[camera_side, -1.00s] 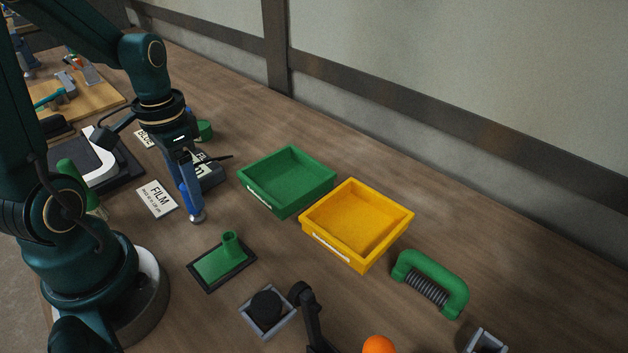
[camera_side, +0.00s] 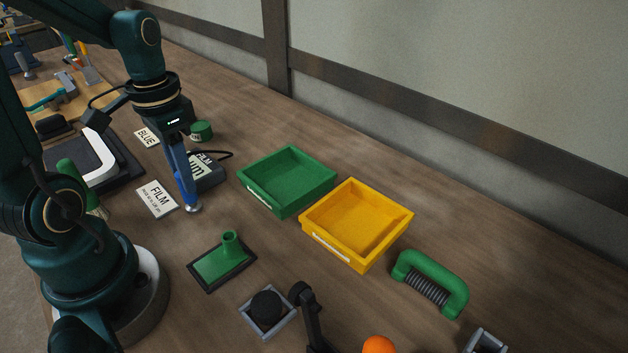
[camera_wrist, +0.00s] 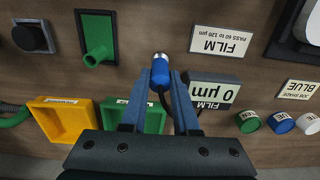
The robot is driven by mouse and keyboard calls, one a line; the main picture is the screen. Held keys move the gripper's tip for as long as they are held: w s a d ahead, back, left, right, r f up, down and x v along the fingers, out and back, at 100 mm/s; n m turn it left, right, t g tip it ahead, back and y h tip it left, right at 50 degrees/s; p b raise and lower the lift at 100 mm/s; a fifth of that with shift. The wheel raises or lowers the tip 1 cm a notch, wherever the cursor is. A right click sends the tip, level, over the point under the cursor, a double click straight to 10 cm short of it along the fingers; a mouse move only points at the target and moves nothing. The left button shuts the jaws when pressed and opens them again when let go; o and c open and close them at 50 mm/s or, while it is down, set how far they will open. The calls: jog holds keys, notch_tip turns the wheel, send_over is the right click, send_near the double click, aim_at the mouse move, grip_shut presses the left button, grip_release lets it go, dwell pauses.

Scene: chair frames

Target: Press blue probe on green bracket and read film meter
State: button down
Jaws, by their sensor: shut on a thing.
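My gripper (camera_wrist: 160,82) is shut on the blue probe (camera_wrist: 160,67), which points tip-down with a metal end. In the side view the gripper (camera_side: 187,190) holds the probe above the bench, beside the film card. The film meter (camera_wrist: 208,93) reads 0 µm in the wrist view; its dark body (camera_side: 209,178) stands behind the gripper in the side view. The green bracket (camera_side: 219,263), a flat plate with a short tube, lies on a dark mat in front of the gripper, apart from the probe. It also shows in the wrist view (camera_wrist: 96,33).
A film card (camera_side: 157,199) reads "PASS 60 to 120 µm" in the wrist view. A blue job-shade card (camera_wrist: 298,88) lies near several capped pots. Green (camera_side: 256,195) and yellow (camera_side: 330,244) trays stand right. A white curved part (camera_side: 101,164) sits on a black pad.

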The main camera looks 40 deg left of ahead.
notch_tip(320, 180, up, 6)
jog(key=shift+r, duration=0.45)
jog(key=s+d+f+m, duration=0.2)
jog(key=s+d+m, duration=0.2)
jog(key=d+m, duration=0.6)
jog(key=shift+n, duration=0.5)
jog(key=shift+w+d+f, duration=0.1)
jog(key=shift+d+f, duration=0.1)
jog(key=shift+f, duration=1.25)
jog(key=shift+w+d+f, duration=0.1)
jog(key=shift+d+f, duration=0.1)
jog(key=shift+f, duration=1.25)
jog(key=shift+w+f, duration=0.1)
jog(key=shift+f, duration=0.5)
dwell(2.3)
